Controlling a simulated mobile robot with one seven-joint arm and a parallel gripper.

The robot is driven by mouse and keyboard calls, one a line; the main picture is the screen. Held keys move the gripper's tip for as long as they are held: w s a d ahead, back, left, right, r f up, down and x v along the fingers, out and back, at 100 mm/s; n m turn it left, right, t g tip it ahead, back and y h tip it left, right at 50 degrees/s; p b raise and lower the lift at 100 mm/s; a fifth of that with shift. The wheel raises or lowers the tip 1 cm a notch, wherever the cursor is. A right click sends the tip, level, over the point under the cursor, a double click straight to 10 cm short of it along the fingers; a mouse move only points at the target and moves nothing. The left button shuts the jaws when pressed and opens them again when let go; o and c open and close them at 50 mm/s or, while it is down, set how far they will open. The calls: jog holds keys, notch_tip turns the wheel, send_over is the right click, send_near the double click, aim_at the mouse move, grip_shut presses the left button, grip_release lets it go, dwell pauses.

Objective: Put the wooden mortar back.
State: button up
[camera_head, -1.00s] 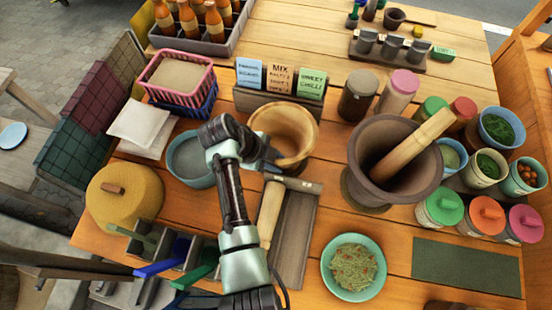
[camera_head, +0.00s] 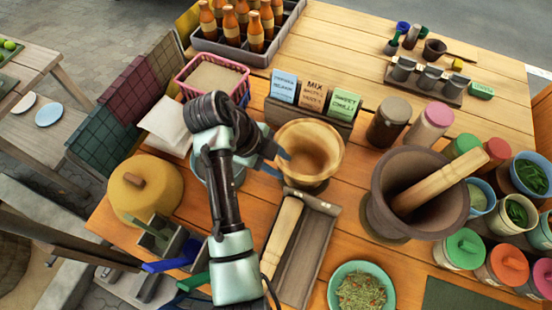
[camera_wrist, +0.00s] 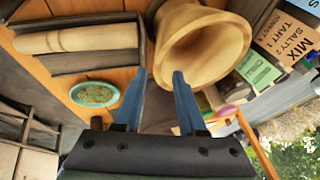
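The light wooden mortar (camera_head: 308,152) stands upright on the table, in front of the sign cards. In the wrist view the mortar (camera_wrist: 215,50) fills the top middle, its wide mouth facing the camera. My gripper (camera_head: 280,162) is at the mortar's left side, close to its rim. In the wrist view my gripper (camera_wrist: 160,76) has two blue fingers spread apart. Whether either finger touches the wall cannot be told.
A dark tray (camera_head: 309,245) with a wooden pestle (camera_head: 282,235) lies in front of the mortar. The sign holder (camera_head: 309,118) is close behind. A large dark clay mortar (camera_head: 385,190) with its pestle stands to the right. A teal bowl (camera_head: 362,270) is front right.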

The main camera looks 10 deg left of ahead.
jog(key=w+r+n+t+y, duration=0.1)
jog(key=w+r+n+t, duration=0.3)
jog(key=r, duration=0.6)
jog(key=w+r+n+t+y, duration=0.2)
jog(key=w+r+n+t, duration=0.15)
jog(key=r, duration=0.65)
jog(key=w+r+n+t+y, duration=0.1)
jog(key=w+r+n+t, duration=0.3)
jog(key=r, duration=0.5)
jog(key=s+d+r+n+t, duration=0.1)
jog(key=r+n+t, duration=0.15)
jog(key=r, duration=0.35)
jog(key=s+d+r+n+t+y, duration=0.1)
jog(key=s+r+t, duration=0.15)
jog(key=r, duration=0.35)
jog(key=s+d+r+n+t, duration=0.1)
jog(key=r+t, duration=0.2)
jog(key=r, duration=0.4)
jog(key=s+d+r+n+t, duration=0.2)
jog(key=s+r+n+t, duration=0.3)
jog(key=s+r, duration=0.7)
jog(key=shift+d+r+t, duration=0.35)
jog(key=shift+d+t, duration=0.05)
jog(key=shift+t, duration=0.05)
jog(key=shift+s+f, duration=0.1)
